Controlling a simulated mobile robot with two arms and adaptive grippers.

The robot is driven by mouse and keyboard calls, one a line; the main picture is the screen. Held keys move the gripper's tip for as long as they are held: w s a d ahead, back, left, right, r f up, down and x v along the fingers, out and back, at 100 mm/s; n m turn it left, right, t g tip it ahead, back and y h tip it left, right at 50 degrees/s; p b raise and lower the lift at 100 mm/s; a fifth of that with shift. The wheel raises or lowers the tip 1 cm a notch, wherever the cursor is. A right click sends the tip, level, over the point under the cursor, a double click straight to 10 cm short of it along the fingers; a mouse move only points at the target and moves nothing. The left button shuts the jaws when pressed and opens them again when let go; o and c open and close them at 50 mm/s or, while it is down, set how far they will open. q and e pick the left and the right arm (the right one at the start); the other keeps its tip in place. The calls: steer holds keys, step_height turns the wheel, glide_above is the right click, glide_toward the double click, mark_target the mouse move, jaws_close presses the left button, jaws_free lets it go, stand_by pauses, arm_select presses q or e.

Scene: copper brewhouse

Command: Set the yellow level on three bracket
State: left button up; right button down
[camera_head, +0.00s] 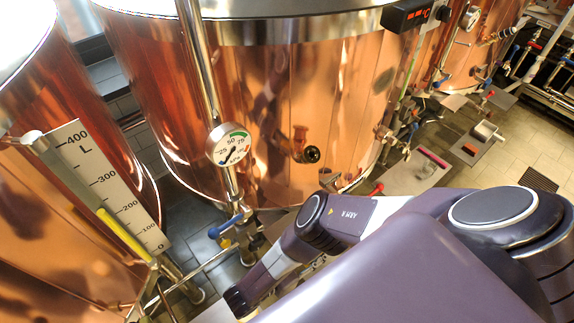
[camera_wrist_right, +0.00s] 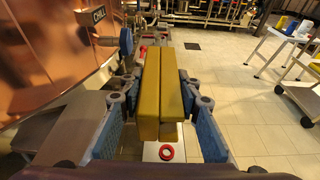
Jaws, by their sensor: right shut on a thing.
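In the right wrist view, my right gripper (camera_wrist_right: 163,100) is shut on a yellow bar (camera_wrist_right: 150,96), with a blue finger pad on each side of it. The bar is long and blocky, with a groove along its length, and points away from the wrist. In the head view my right arm crosses the lower right, and its gripper does not show there. A slim yellow strip (camera_head: 122,235) shows beside a white litre scale (camera_head: 105,188) at the left; I cannot tell whether it is a separate thing. I cannot make out any brackets for certain. My left gripper is not in view.
Large copper tanks (camera_head: 270,110) fill the head view, with a round dial gauge (camera_head: 229,144) on a pipe. In the right wrist view, a red ring (camera_wrist_right: 166,152) lies on a pale surface below the bar. White carts (camera_wrist_right: 284,52) stand right; tiled floor (camera_wrist_right: 225,75) is open.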

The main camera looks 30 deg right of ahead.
steer(key=w+f+b, duration=0.1)
steer(key=w+b, duration=0.2)
steer(key=w, duration=0.1)
steer(key=w+f+b, duration=0.1)
steer(key=w+b, duration=0.2)
steer(key=w, duration=0.2)
steer(key=w+a+f+b, duration=0.1)
steer(key=w+b, duration=0.3)
steer(key=shift+w, duration=0.15)
steer(key=shift+f, duration=0.5)
step_height(320, 180, down, 2)
steer(key=shift+f+b, duration=0.25)
steer(key=shift+b, duration=0.95)
steer(key=shift+w+f+b, duration=0.1)
steer(key=shift+f+b, duration=0.25)
steer(key=shift+w, duration=0.15)
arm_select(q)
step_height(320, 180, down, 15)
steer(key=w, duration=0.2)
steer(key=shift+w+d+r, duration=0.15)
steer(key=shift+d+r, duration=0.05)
